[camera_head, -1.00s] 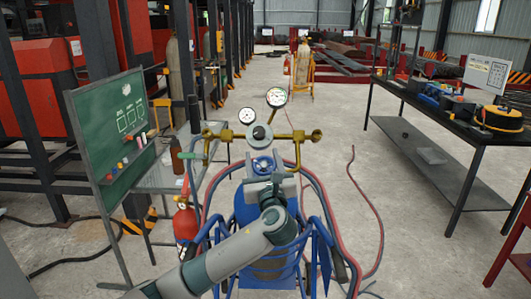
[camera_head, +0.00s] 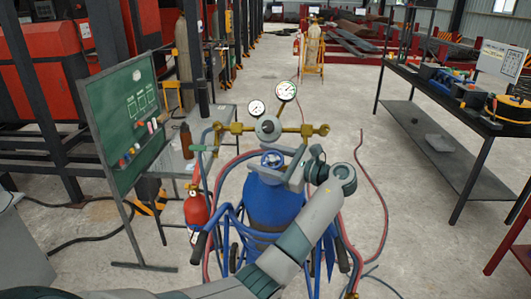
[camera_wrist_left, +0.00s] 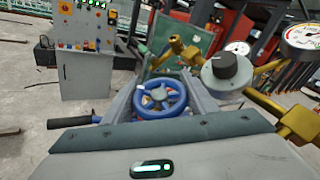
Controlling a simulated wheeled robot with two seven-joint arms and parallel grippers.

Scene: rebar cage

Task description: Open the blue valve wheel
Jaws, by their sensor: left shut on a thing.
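The blue valve wheel (camera_head: 272,159) sits on top of the blue gas cylinder (camera_head: 270,205), below the brass regulator (camera_head: 268,128). My left gripper (camera_head: 279,166) reaches it from the right, with the arm coming up from the bottom. In the left wrist view the wheel (camera_wrist_left: 160,99) lies between the two grey fingers, which are shut on its rim. The wheel's spokes and hub show there. In the head view the gripper hides part of the wheel's right side. My right gripper is not in view.
Two gauges (camera_head: 286,90) and brass arms stand just above the wheel. Red hoses (camera_head: 375,190) and a blue cart frame (camera_head: 229,225) surround the cylinder. A red extinguisher (camera_head: 196,208) and a green chalkboard (camera_head: 125,115) stand left. A black workbench (camera_head: 425,100) stands right, with open floor between.

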